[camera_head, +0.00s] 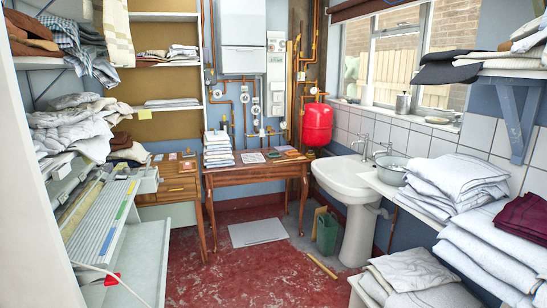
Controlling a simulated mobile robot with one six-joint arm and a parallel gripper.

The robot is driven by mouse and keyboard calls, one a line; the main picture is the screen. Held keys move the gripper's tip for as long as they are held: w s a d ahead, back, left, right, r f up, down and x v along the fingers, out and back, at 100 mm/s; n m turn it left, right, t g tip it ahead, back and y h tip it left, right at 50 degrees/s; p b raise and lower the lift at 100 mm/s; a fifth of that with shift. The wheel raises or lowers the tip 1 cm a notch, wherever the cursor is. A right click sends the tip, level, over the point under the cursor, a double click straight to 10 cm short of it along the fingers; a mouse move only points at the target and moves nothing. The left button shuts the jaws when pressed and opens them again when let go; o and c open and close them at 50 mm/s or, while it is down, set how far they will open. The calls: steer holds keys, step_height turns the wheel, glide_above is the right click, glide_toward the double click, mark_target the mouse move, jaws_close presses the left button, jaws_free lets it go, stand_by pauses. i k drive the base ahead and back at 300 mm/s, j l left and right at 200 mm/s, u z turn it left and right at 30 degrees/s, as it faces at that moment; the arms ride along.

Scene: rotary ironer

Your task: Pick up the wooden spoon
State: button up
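I cannot make out a wooden spoon for certain. A long, light wooden piece (322,266) lies on the red floor in front of the sink; it looks like a plain stick or strip, and I cannot tell whether it has a spoon's bowl. Several small flat items (272,154) lie on the wooden table at the back, too small to identify. My gripper is not in view.
A white pedestal sink (345,176) stands right of centre, with a green bin (326,232) beside it. Folded linen (490,255) fills the right side. The ironer (105,215) stands at the left. The red floor (235,280) is mostly clear in the middle.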

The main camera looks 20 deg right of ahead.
mark_target(290, 160)
steer(key=i+l+z, duration=0.1)
steer(key=i+l, duration=0.2)
steer(key=i, duration=0.15)
steer(key=i+l+z, duration=0.1)
steer(key=i+l, duration=0.15)
steer(key=i, duration=0.25)
steer(key=i+l+z, duration=0.1)
steer(key=i, duration=0.4)
steer(key=i+l+z, duration=0.1)
steer(key=i+l, duration=0.2)
steer(key=i, duration=0.15)
steer(key=i+l+z, duration=0.1)
steer(key=i, duration=0.4)
steer(key=z, duration=1.4)
steer(key=u, duration=1.4)
steer(key=i+j, duration=0.2)
steer(key=i, duration=0.3)
steer(key=i+j, duration=0.2)
steer(key=i, duration=0.3)
steer(key=i+j+z, duration=0.1)
steer(key=i+j, duration=0.15)
steer(key=i, duration=0.25)
steer(key=i+j, duration=0.25)
steer(key=i, duration=0.25)
steer(key=i+j, duration=0.2)
steer(key=i, duration=0.3)
steer(key=i+j, duration=0.25)
steer(key=i, duration=0.25)
steer(key=z, duration=0.05)
